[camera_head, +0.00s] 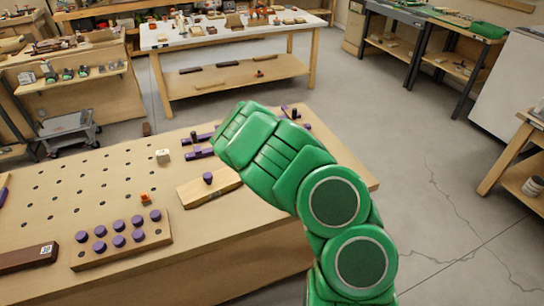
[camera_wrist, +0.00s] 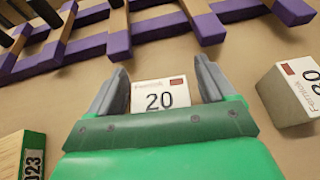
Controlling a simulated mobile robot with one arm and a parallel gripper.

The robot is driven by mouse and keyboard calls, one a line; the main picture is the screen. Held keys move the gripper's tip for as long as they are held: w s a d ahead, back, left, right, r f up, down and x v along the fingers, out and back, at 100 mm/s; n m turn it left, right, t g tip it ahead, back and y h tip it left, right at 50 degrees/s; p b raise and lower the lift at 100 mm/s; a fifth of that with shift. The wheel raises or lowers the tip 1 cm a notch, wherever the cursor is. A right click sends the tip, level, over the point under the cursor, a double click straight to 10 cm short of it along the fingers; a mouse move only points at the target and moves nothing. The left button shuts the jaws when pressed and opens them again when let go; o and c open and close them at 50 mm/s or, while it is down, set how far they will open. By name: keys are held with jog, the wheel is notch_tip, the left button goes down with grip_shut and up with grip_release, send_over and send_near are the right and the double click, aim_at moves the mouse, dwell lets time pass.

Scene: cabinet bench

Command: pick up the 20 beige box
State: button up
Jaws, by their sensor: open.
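In the wrist view, a box with a white label reading 20 (camera_wrist: 160,95) and a small red mark lies between the two grey fingers of my gripper (camera_wrist: 160,68). The fingers are apart, one on each side of it; I cannot tell whether they touch it. The green gripper body hides its near part. A second beige box (camera_wrist: 288,98) with a similar label, partly cut off, stands to the right, outside the fingers. In the head view, one beige box (camera_head: 163,156) shows on the bench; I cannot tell which it is. My green arm hides the fingers there.
Purple and wood racks (camera_wrist: 130,35) lie just beyond the fingers. A wooden block marked 023 (camera_wrist: 24,155) is at lower left. The pegboard bench (camera_head: 110,185) also holds a wooden tray with purple pegs (camera_head: 165,238), a small orange piece (camera_head: 145,199) and a dark wooden bar (camera_head: 25,258).

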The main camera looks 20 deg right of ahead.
jog(key=c, duration=1.1)
jog(key=shift+r, duration=0.15)
